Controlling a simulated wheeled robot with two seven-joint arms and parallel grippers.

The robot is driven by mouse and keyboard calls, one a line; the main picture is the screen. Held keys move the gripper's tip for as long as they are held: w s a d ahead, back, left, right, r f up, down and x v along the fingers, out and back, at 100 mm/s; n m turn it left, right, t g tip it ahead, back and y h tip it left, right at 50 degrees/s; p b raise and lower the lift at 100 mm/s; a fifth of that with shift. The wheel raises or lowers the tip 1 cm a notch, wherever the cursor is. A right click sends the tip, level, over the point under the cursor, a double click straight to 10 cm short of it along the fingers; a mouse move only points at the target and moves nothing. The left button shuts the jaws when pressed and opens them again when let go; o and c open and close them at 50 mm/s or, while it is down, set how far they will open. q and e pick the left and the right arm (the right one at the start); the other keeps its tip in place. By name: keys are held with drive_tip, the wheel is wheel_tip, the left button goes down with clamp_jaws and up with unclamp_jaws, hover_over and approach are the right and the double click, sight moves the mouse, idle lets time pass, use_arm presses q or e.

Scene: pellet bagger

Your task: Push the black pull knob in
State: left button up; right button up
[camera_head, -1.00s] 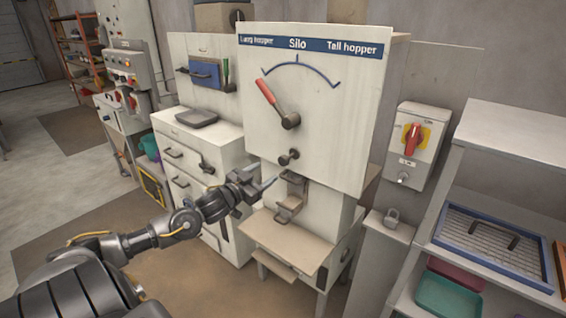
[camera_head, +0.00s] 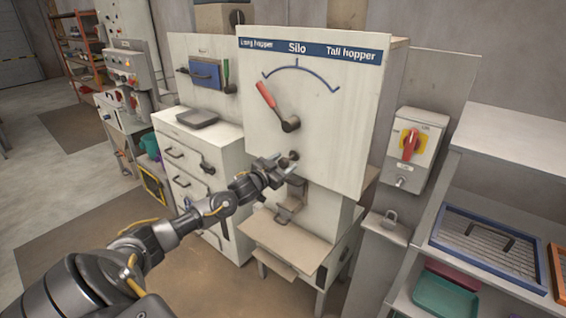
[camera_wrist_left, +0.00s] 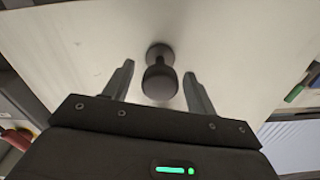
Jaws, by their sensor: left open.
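The black pull knob (camera_head: 291,155) sticks out of the lower part of the white Silo panel (camera_head: 345,140), below the red-tipped lever (camera_head: 268,97). My left gripper (camera_head: 275,163) is open just in front of the panel, close to the knob. In the left wrist view the knob (camera_wrist_left: 160,80) stands out from the panel on a short stem. It lies between the two open fingers (camera_wrist_left: 156,88), with a gap on each side. I cannot tell whether anything touches the knob's face. My right gripper is not in view.
Below the panel are a metal spout (camera_head: 291,200) and a small shelf (camera_head: 285,238). White drawers (camera_head: 190,160) stand to the left.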

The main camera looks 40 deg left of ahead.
use_arm(q)
clamp_jaws()
drive_tip(key=shift+w+b, duration=0.6)
drive_tip(key=shift+w, duration=0.7)
drive_tip(key=shift+r, duration=0.15)
drive_tip(key=shift+c, duration=1.3)
unclamp_jaws()
drive_tip(key=shift+o, duration=1.3)
drive_tip(key=shift+w, duration=0.15)
drive_tip(key=shift+a, duration=0.1)
